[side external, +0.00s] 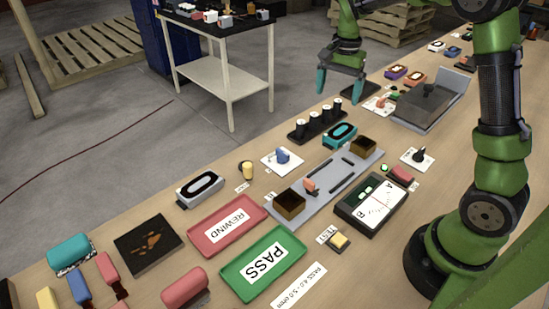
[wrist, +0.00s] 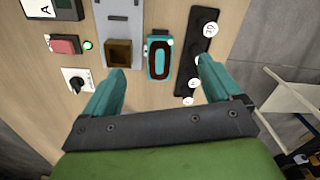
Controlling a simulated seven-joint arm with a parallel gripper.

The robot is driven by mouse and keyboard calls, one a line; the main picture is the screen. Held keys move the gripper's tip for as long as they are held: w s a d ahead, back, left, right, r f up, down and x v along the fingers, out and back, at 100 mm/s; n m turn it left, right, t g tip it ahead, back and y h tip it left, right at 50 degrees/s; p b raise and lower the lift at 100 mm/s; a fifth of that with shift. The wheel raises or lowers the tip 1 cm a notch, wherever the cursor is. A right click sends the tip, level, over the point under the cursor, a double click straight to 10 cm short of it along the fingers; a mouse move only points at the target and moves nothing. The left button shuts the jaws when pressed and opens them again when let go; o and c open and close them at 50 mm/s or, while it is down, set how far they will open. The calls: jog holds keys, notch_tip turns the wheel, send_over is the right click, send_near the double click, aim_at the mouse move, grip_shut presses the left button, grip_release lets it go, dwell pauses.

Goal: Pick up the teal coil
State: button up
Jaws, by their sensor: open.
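The teal coil (side external: 340,135) is a teal block with a dark oval ring on top. It sits on the bench between the row of black cylinders and the grey conveyor plate. My gripper (side external: 342,82) has teal fingers and is open and empty, above the bench's far edge and apart from the coil.
A black rack (side external: 299,134) with several black cylinders stands close beside the coil. The grey plate (side external: 285,199) with brown boxes lies on its other side. Green PASS (side external: 238,288) and red REWIND (side external: 203,243) trays, and another coil with a grey body (side external: 200,189), lie farther left.

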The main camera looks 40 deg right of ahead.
jog(key=w+d+r+m, duration=0.1)
jog(key=m, duration=0.1)
send_over(331, 138)
jog(key=shift+m, duration=0.3)
notch_tip(331, 138, down, 10)
jog(key=shift+a+f, duration=0.1)
jog(key=shift+a, duration=0.05)
jog(key=shift+d+f, duration=0.15)
jog(key=shift+f, duration=1.45)
jog(key=shift+d+f, duration=0.1)
jog(key=shift+f, duration=1.5)
jog(key=shift+r, duration=0.1)
jog(key=c, duration=1.3)
